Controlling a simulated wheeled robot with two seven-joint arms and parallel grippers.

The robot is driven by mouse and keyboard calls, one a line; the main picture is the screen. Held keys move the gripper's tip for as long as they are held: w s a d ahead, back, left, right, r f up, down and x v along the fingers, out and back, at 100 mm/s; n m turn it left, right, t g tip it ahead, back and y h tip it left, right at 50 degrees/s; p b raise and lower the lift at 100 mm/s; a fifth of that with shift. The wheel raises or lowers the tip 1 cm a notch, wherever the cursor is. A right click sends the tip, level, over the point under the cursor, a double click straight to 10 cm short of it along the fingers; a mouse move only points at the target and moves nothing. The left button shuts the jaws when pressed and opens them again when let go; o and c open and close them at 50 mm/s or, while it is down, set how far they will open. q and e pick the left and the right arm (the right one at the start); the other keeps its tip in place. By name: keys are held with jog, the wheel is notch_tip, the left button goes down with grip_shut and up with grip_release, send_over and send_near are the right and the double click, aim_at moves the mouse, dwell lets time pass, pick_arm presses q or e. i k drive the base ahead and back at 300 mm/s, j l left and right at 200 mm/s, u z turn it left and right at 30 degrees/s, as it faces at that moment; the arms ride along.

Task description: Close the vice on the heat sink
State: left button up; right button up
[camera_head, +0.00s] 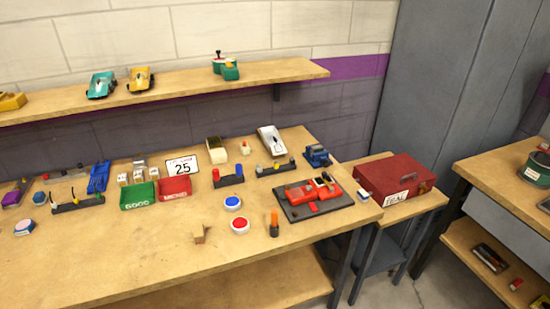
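A small blue device (317,155) that looks like the vice stands at the back right of the workbench. Its jaws are too small to tell whether they are open or shut, or whether anything is between them. I cannot pick out the heat sink with certainty. Neither of my grippers is in view.
The workbench (130,260) holds a red car on a dark mat (340,202), green (138,197) and red (174,188) bins, blue and red round pots and an orange-handled tool (274,222). A red toolbox (395,183) stands right. The bench's front left is mostly clear.

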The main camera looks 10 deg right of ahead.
aim_at(325, 163)
jog(key=i+l+u, duration=0.1)
jog(key=l+u, duration=1.15)
jog(key=i+l, duration=0.05)
